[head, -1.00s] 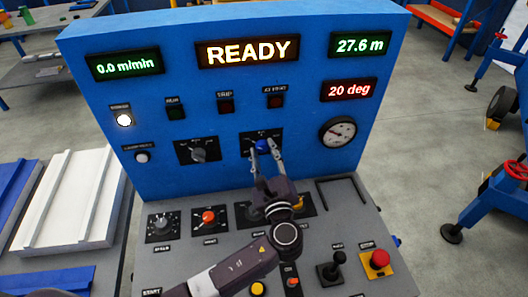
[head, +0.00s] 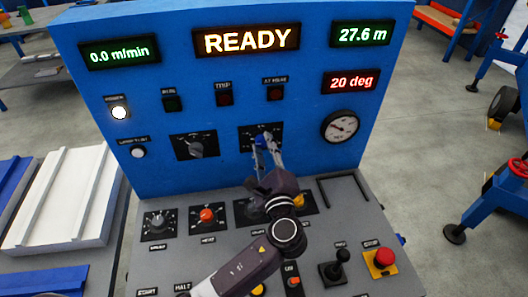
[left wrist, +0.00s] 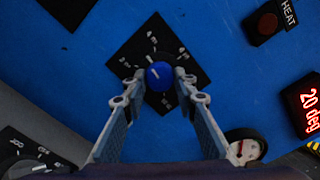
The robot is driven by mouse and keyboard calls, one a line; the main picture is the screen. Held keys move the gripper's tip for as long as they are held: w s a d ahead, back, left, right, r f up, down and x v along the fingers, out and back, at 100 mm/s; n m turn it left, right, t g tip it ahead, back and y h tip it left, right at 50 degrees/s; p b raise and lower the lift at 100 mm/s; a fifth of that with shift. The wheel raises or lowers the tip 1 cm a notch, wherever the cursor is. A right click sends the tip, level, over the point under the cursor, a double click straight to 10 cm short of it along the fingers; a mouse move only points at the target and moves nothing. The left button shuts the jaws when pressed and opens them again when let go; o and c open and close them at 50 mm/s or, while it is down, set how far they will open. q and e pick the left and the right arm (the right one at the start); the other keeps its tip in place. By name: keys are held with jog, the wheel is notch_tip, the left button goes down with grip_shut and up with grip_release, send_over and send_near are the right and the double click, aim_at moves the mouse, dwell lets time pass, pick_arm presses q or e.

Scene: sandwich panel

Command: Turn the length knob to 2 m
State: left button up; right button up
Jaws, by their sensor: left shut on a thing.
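The blue knob (head: 263,140) sits on a black dial plate (head: 246,143) on the upright blue panel, below the lamps. In the left wrist view the blue knob (left wrist: 160,76) shows a short white pointer line, tilted toward the upper left of the picture. Small white marks ring it on the black plate (left wrist: 150,40), too small to read surely. My left gripper (head: 266,143) is shut on the knob, with one fingertip on each side; in the left wrist view my left gripper (left wrist: 160,84) partly hides the plate. My right gripper is not in view.
Another dial (head: 196,146) is left of the knob and a round gauge (head: 340,127) right of it. Displays read READY (head: 246,40), 27.6 m (head: 361,34) and 20 deg (head: 351,81).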

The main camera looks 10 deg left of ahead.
pick_arm(q)
jog(key=n+b, duration=0.2)
jog(key=n, duration=0.1)
jog(key=n+b, duration=0.1)
jog(key=shift+f+n+b, duration=0.25)
jog(key=shift+n+b, duration=0.05)
jog(key=shift+r+n+b, duration=0.2)
jog(key=shift+n+b, duration=1.05)
jog(key=shift+n, duration=0.35)
jog(key=o, duration=1.2)
jog(key=shift+c, duration=0.2)
jog(key=v, duration=0.7)
jog(key=shift+s, duration=0.3)
jog(key=shift+d, duration=0.1)
